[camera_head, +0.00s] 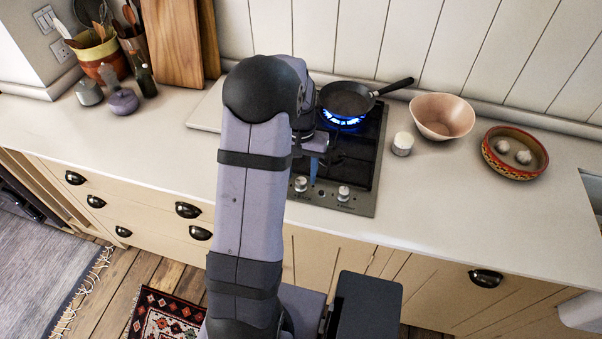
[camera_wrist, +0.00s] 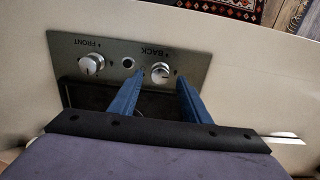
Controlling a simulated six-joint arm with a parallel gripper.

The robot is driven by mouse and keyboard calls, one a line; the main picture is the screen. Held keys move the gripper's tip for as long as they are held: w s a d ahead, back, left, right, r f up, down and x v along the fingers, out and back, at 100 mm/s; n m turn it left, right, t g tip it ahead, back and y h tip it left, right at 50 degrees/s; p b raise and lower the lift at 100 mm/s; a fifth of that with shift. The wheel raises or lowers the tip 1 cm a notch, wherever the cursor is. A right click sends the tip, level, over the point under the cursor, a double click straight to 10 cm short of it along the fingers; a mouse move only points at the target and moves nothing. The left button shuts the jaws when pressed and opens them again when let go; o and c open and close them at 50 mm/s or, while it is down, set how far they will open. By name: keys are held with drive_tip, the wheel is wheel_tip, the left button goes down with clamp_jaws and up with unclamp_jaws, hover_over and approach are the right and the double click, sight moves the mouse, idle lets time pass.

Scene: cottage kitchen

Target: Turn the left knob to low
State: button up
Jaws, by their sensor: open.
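The cooktop's front panel (camera_wrist: 118,57) carries two silver knobs with a small round button between them. The left knob (camera_head: 300,184) is partly beside my arm in the head view. In the wrist view, which is turned around, it is the right-hand knob (camera_wrist: 160,71), by the label BACK. My gripper (camera_wrist: 161,78) is open, its blue fingertips on either side of this knob. I cannot tell whether they touch it. The other knob (camera_head: 343,193) stands clear; in the wrist view it is by the label FRONT (camera_wrist: 91,65).
A black frying pan (camera_head: 347,99) sits over a lit blue flame (camera_head: 341,121) on the back burner. Right of the cooktop are a small white jar (camera_head: 403,144), a pink bowl (camera_head: 442,117) and a patterned dish (camera_head: 497,168). The counter in front is clear.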

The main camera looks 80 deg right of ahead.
drive_tip(key=shift+f, duration=1.1)
drive_tip(key=c, duration=1)
drive_tip(key=shift+c, duration=0.2)
drive_tip(key=shift+n, duration=0.4)
drive_tip(key=n, duration=0.6)
drive_tip(key=shift+r, duration=0.1)
drive_tip(key=n, duration=0.3)
drive_tip(key=shift+d+n, duration=0.1)
drive_tip(key=shift+n, duration=2.3)
